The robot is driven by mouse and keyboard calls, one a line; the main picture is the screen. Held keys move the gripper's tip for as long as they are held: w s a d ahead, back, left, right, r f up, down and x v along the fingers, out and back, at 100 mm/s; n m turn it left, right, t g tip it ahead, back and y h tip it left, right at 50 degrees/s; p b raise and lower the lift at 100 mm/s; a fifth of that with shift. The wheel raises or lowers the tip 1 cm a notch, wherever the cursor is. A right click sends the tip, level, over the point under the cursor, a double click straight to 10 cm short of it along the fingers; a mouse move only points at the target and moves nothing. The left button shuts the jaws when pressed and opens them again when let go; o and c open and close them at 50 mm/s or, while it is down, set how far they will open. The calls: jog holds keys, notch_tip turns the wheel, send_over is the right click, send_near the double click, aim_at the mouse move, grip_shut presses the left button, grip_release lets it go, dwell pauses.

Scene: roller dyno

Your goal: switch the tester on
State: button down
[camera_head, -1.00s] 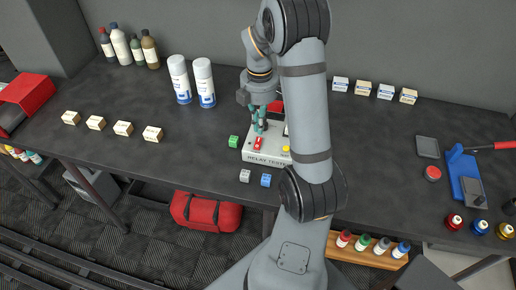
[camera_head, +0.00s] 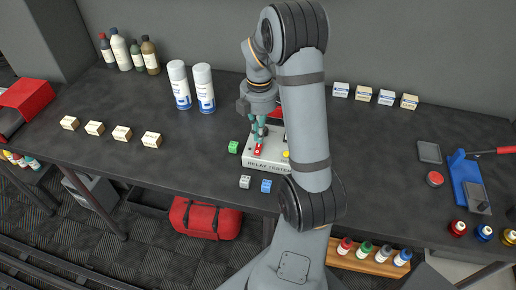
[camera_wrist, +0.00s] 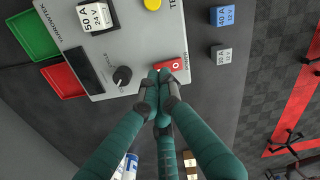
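The relay tester (camera_head: 262,163) is a pale box on the bench with "RELAY TESTER" on its front edge. It also shows in the wrist view (camera_wrist: 133,38). Its red power switch (camera_wrist: 175,65) carries a white "O" at the end clear of my fingers. My gripper (camera_wrist: 158,76) has its teal fingertips together with nothing between them. The tips are at the other end of the red switch and hide that end; I cannot tell whether they press it. In the head view my gripper (camera_head: 258,139) is over the switch (camera_head: 259,150), and my arm hides the tester's right part.
The tester has a black knob (camera_wrist: 122,75), a yellow button (camera_wrist: 152,4) and a seated white relay (camera_wrist: 96,17). Green (camera_head: 233,147), grey (camera_head: 245,182) and blue (camera_head: 266,186) relays lie close around it. Two spray cans (camera_head: 204,88) stand behind left.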

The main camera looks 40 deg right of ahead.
aim_at(258, 149)
jog(key=shift+f+b, duration=1)
jog(key=shift+f, duration=0.2)
dwell(1.1)
jog(key=shift+r, duration=0.2)
notch_tip(258, 149, up, 7)
jog(key=p, duration=0.6)
jog(key=shift+f+p, duration=0.1)
jog(key=shift+p, duration=0.2)
jog(key=shift+f, duration=0.2)
notch_tip(258, 149, down, 7)
jog(key=b, duration=0.6)
jog(key=shift+b, duration=0.4)
jog(key=shift+s+r, duration=0.1)
jog(key=shift+r, duration=0.2)
jog(key=shift+f, duration=0.1)
